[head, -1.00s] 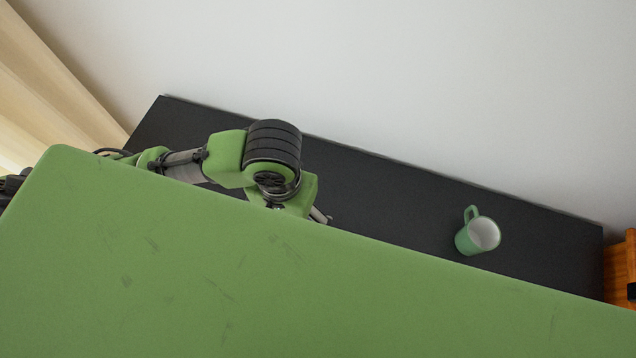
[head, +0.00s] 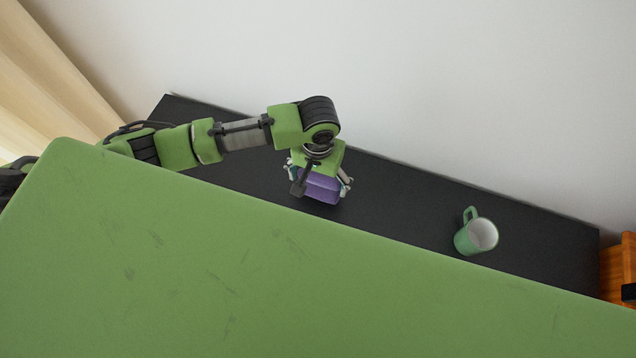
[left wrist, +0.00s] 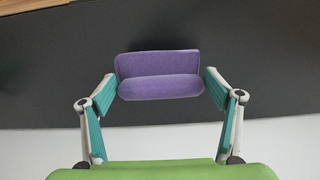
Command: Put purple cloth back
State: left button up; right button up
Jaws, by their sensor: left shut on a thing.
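The purple cloth (head: 320,188) looks like a folded block in the head view. My left gripper (head: 319,184) is shut on it, over the dark tabletop (head: 400,205). In the left wrist view the cloth (left wrist: 160,76) sits between the two teal finger pads of my left gripper (left wrist: 160,91). One pad is at each of its ends. I cannot tell whether the cloth touches the tabletop. My right gripper is not in view.
A green mug (head: 475,235), white inside, stands on the dark tabletop to the right of my left gripper. An orange wooden piece (head: 619,268) is at the far right edge. A white wall (head: 420,80) runs behind the top. The surface between cloth and mug is clear.

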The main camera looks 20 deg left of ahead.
aim_at(318, 184)
pick_arm(q)
jog(key=shift+f, duration=1.5)
jog(key=shift+f, duration=0.1)
jog(key=o, duration=1.1)
notch_tip(318, 184, up, 12)
jog(key=shift+r, duration=0.15)
